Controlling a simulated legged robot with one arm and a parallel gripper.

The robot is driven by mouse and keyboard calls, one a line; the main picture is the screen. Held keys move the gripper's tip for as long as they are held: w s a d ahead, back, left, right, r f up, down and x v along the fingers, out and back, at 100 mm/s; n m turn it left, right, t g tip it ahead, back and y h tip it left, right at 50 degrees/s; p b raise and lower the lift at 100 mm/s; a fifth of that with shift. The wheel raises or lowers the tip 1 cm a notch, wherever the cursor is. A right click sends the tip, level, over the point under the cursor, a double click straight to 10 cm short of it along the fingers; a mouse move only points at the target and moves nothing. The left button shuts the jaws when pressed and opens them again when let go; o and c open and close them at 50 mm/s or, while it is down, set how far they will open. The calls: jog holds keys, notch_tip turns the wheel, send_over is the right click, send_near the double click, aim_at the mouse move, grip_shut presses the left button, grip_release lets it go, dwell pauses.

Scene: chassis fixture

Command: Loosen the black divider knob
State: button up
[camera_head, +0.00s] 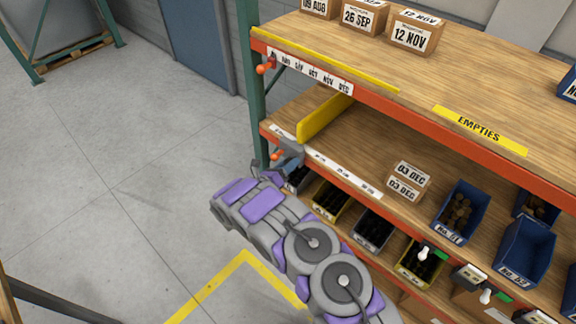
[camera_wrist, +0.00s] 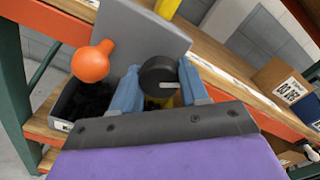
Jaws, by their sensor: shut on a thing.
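The black divider knob (camera_wrist: 159,76) is round with a pale mark on its face. In the wrist view it sits between the two blue fingers of my gripper (camera_wrist: 158,85), which is shut on it. In the head view my gripper (camera_head: 288,160) is at the left front end of the middle shelf, and I cannot make out the knob there. The yellow divider (camera_head: 325,118) stands on that shelf just behind my gripper. A grey plate (camera_wrist: 140,32) rises behind the knob in the wrist view.
An orange ball knob (camera_wrist: 93,62) is close to the left of my fingers. A "03 DEC" box (camera_head: 408,182) stands farther right on the shelf. The green upright (camera_head: 258,100) is at left; open floor lies beyond.

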jog(key=n+b, duration=0.2)
jog(key=n, duration=0.4)
jog(key=shift+f+n, duration=0.1)
jog(key=shift+n, duration=0.2)
jog(key=n, duration=0.5)
jog(key=shift+s+n, duration=0.1)
jog(key=shift+n, duration=0.3)
jog(key=shift+f, duration=0.1)
jog(key=o, duration=0.8)
jog(key=shift+c, duration=0.2)
jog(key=p+v, duration=0.3)
jog(key=v, duration=1.4)
jog(key=shift+a, duration=0.25)
